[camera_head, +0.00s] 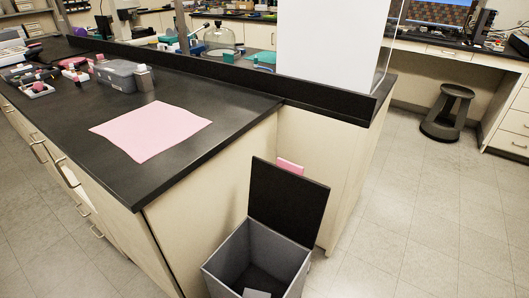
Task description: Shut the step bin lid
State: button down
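The step bin (236,263) stands on the floor against the end of the lab bench, in the lower middle of the head view. It is a grey square bin with its top open. Its black lid (288,201) is raised and stands nearly upright at the back edge of the bin. A small light piece lies inside the bin. The bin's lower part is cut off by the bottom of the picture, so no pedal shows. My gripper is not in view.
A black-topped bench (80,135) bears a pink sheet (151,130) and a grey box (115,75). A pink item (290,165) shows behind the lid. A dark stool (447,111) stands at right. The tiled floor (420,220) right of the bin is clear.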

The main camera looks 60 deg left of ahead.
aim_at(292, 204)
jog(key=u, duration=1)
jog(key=i, duration=0.9)
jog(key=u, duration=0.9)
